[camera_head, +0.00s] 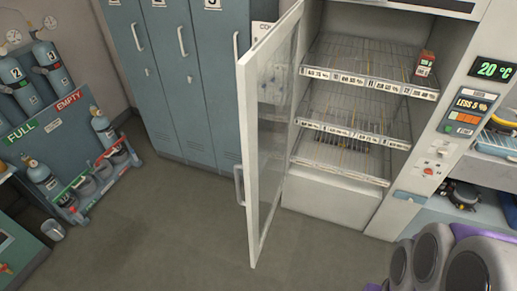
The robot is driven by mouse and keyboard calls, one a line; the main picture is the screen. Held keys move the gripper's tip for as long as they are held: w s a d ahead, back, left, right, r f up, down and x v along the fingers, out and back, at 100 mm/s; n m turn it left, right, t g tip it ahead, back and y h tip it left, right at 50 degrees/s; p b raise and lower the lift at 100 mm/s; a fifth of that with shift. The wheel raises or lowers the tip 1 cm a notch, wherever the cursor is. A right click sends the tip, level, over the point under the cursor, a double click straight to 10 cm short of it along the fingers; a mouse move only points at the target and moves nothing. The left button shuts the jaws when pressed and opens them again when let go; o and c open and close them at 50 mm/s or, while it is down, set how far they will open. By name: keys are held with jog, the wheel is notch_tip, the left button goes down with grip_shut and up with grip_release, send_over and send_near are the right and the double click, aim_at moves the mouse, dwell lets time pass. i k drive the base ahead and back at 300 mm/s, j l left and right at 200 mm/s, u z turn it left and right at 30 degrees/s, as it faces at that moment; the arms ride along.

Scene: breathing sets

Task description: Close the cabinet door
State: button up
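The cabinet (330,196) is a white, fridge-like unit right of centre, with several wire shelves (352,116) inside. Its white-framed glass door (250,150) stands wide open, swung out toward me from the cabinet's left side. A small grey handle (239,186) sits on the door's outer edge, about midway down. A small red box (425,64) stands on the top shelf at the right. My gripper is not in view; rounded grey shapes with purple parts at the lower right may be parts of my own body.
Blue-grey lockers (185,80) stand behind and left of the door. Gas cylinders in a rack (50,130) stand at the far left, with a small metal bin (53,231) nearby. A control panel (465,115) is right of the cabinet. The floor (170,235) before the door is clear.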

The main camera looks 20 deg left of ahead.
aim_at(260, 218)
jog(key=j+z, duration=0.15)
jog(key=j, duration=2.7)
jog(key=k, duration=0.05)
